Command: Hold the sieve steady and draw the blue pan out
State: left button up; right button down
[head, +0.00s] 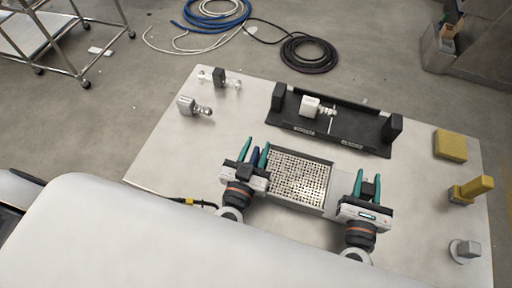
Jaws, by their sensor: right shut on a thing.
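The sieve (300,178), a rectangular pale metal tray with many round holes, lies near the front middle of the table between my two grippers. My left gripper (254,150) is at its left side, teal fingers apart. A narrow dark blue piece (255,154) shows between those fingers; it may be part of the blue pan, whose body I cannot make out. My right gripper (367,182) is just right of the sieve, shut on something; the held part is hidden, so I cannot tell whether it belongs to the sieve.
A black rack (340,130) with a white fitting (311,106) stands behind the sieve. Yellow blocks (451,145) and a grey weight-like piece (464,251) stand at the right. The table left of my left gripper is clear.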

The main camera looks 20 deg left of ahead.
pick_arm(q)
grip_shut()
jog(key=shift+a, duration=0.1)
jog(key=a, duration=0.8)
jog(key=shift+a, duration=0.35)
grip_release()
jog(key=shift+s+d, duration=0.1)
